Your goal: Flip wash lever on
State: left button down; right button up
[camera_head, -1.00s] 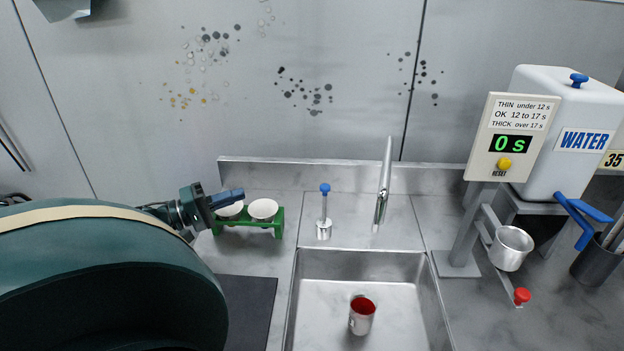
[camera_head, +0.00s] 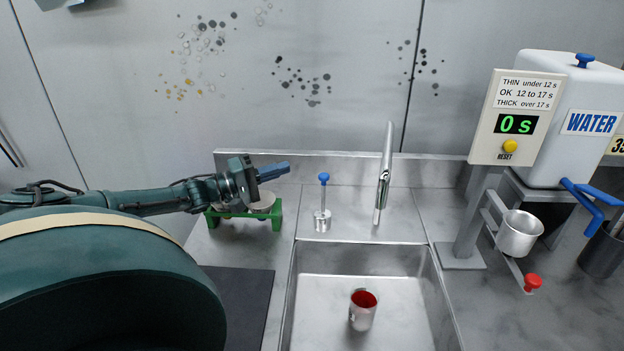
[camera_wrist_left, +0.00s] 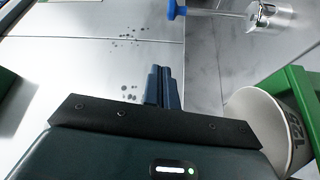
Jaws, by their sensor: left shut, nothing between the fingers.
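The wash lever (camera_head: 323,200) stands upright behind the sink, a thin rod with a blue knob on a round metal base. It also shows at the top of the left wrist view, its blue knob (camera_wrist_left: 175,9) to the left of its metal base. My left gripper (camera_head: 274,172) is to the left of the lever, above the green rack, at about the height of the knob. Its blue fingers (camera_wrist_left: 158,86) are shut with nothing between them and are apart from the lever. My right gripper is not in view.
The green rack (camera_head: 276,214) with white cups is under my left gripper. The faucet (camera_head: 384,175) stands right of the lever. A red-lined cup (camera_head: 363,312) stands in the sink (camera_head: 330,258). The water tank (camera_head: 570,110) and timer panel (camera_head: 517,115) are at right.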

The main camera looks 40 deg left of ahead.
aim_at(323, 195)
pick_arm(q)
jog(key=shift+f+b+x, duration=0.45)
jog(key=shift+b+x, duration=0.3)
jog(key=shift+x, duration=3.35)
jog(key=shift+s+d+p, duration=1.1)
jog(key=shift+s+d, duration=0.2)
jog(key=shift+d, duration=0.2)
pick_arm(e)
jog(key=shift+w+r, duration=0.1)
pick_arm(q)
jog(key=shift+f, duration=0.15)
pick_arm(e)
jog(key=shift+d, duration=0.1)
